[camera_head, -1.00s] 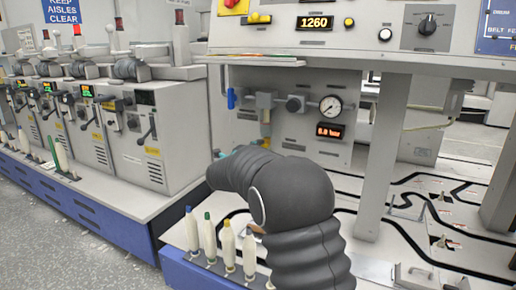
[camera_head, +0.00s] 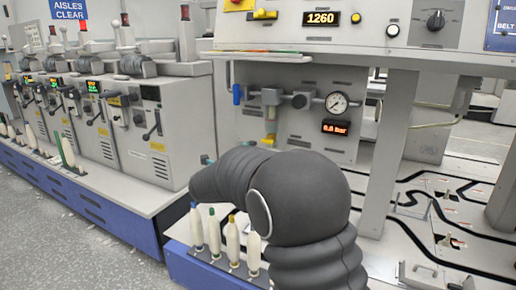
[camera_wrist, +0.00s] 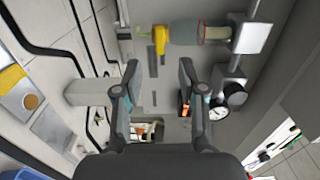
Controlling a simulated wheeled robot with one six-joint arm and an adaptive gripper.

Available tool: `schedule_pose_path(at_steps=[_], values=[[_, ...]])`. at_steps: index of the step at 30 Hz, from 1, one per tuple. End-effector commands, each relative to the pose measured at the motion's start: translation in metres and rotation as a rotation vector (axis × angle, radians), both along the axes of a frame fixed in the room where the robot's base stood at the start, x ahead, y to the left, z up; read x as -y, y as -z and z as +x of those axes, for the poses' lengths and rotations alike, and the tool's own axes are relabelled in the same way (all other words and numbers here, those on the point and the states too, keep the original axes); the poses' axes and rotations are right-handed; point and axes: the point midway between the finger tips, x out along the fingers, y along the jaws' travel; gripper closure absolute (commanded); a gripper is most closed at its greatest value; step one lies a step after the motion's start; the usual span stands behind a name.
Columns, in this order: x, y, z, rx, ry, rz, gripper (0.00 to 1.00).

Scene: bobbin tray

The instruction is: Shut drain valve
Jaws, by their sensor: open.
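The drain valve, a yellow fitting with a lever (camera_wrist: 160,39), is at the top of the wrist view, at the end of a clear bowl (camera_wrist: 216,32) with a reddish band. In the head view the valve (camera_head: 268,139) shows small beneath the hanging bowl (camera_head: 270,123), just above my arm. My gripper (camera_wrist: 157,78) is open with nothing between its fingers. In the wrist view the valve lies beyond the fingertips, toward the picture's top, apart from them. In the head view my arm hides most of the gripper.
A pressure gauge (camera_head: 337,102) and a dark knob (camera_head: 299,101) sit right of the bowl. A blue handle (camera_head: 237,94) is left of it. Several bobbins (camera_head: 214,232) stand upright below my arm. A grey post (camera_head: 392,155) rises at right.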

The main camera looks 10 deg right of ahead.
Motion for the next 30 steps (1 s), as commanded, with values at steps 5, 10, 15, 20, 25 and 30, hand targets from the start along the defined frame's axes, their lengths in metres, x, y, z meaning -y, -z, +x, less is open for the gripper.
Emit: schedule_pose_path(at_steps=[5,10,15,20,25,30], values=[[-0.014,0.0,-0.02,-0.001,0.0,-0.001,0.59],[-0.019,0.0,-0.027,0.0,0.0,0.0,0.59],[-0.02,0.0,-0.028,-0.001,0.001,-0.001,0.59],[-0.02,0.0,-0.028,-0.002,0.001,-0.002,0.59],[-0.035,0.01,-0.018,-0.077,-0.079,-0.031,0.59],[-0.086,0.05,-0.004,-0.261,-0.361,-0.142,0.59]])
